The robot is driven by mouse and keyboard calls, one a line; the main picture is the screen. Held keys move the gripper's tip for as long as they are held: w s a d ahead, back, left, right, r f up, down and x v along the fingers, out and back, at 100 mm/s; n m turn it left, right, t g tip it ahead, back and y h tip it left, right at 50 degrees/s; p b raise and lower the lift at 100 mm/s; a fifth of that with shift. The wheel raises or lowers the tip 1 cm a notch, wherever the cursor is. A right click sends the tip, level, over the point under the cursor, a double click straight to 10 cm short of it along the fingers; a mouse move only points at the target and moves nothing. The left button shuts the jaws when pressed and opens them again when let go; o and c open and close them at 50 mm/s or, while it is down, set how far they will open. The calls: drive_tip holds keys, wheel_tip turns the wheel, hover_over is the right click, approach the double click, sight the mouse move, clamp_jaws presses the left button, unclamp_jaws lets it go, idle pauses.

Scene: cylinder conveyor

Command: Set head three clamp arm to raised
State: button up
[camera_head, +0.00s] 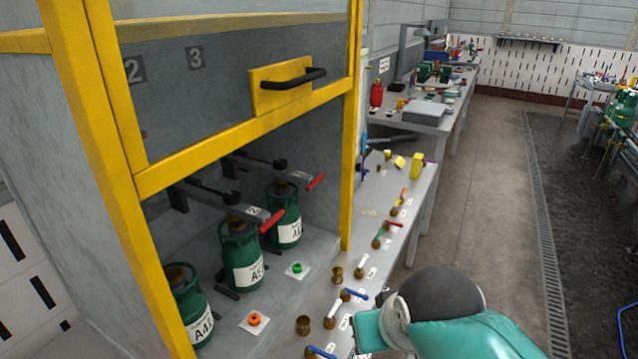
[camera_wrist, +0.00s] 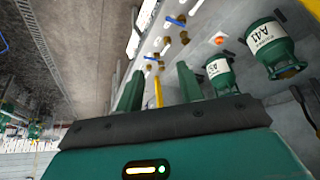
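Two clamp arms with red ends show in the cabinet in the head view. The farther one (camera_head: 316,181) reaches over the farther green cylinder (camera_head: 284,226), and the nearer one (camera_head: 271,220) over the middle cylinder (camera_head: 241,262). Both look roughly level. My gripper (camera_wrist: 158,90) is open and empty in the wrist view, fingers apart, with the bench and cylinders beyond. Its fingers do not show in the head view, where my teal arm is outside the cabinet at lower right.
The yellow-framed door (camera_head: 250,124) with a black handle (camera_head: 290,92) is raised above the opening. A third cylinder (camera_head: 188,300) stands at the near left. Brass fittings and valves line the grey bench (camera_head: 384,285). Open floor (camera_head: 490,200) lies to the right.

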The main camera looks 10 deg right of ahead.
drive_tip(key=shift+w+a+f, duration=0.2)
drive_tip(key=shift+a, duration=0.05)
drive_tip(key=c, duration=0.7)
drive_tip(key=w+a+f+m+g+y, duration=0.1)
drive_tip(key=w+a+m+y, duration=0.1)
drive_tip(key=w+a, duration=0.1)
drive_tip(key=w+a+f+m+g+y, duration=0.2)
drive_tip(key=w+a, duration=0.1)
drive_tip(key=w+a+f+m+g+y, duration=0.2)
drive_tip(key=w+a, duration=0.1)
drive_tip(key=shift+w+f+y, duration=0.1)
drive_tip(key=shift+y, duration=0.2)
clamp_jaws()
drive_tip(key=w+d+f+m+t+y, duration=0.1)
drive_tip(key=w+f+m+t+y, duration=0.15)
drive_tip(key=w+m+y, duration=0.55)
drive_tip(key=w+f+m+t+y, duration=0.25)
drive_tip(key=w+m+y, duration=0.2)
drive_tip(key=w, duration=0.85)
drive_tip(key=w+d+f+m+t+h, duration=0.1)
drive_tip(key=w+d+f+m+t, duration=0.1)
drive_tip(key=d+m+t, duration=0.4)
drive_tip(key=w+d+f+m+t+h, duration=0.1)
drive_tip(key=w+d+f+m+t, duration=0.1)
drive_tip(key=w+d+m+t, duration=0.3)
drive_tip(key=shift+w+d+f+m+t+h, duration=0.25)
drive_tip(key=shift+d+f+m+t+h, duration=0.15)
drive_tip(key=shift+t, duration=0.4)
